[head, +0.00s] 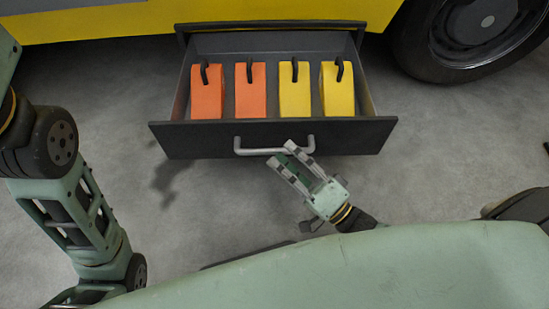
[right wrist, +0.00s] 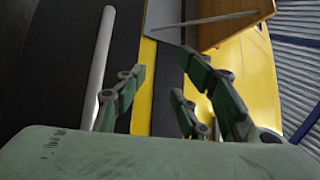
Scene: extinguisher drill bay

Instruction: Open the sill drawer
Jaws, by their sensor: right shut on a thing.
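The sill drawer (head: 270,137) is a dark grey drawer pulled well out from under the yellow vehicle. Its inside shows from above. Its light grey bar handle (head: 250,151) is on the front panel. The handle also shows in the right wrist view (right wrist: 103,65) as a pale bar beside a finger. My right gripper (head: 285,156) is at the right half of the handle, shut on it; the exact contact is hard to see. Its fingers show in the right wrist view (right wrist: 160,95). My left arm shows at the left, but its gripper is out of view.
Orange wedge blocks (head: 207,98) and yellow wedge blocks (head: 294,98) with dark loops stand in a row in the drawer. A black wheel (head: 428,55) is at the upper right. Grey floor (head: 440,135) is clear on both sides of the drawer.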

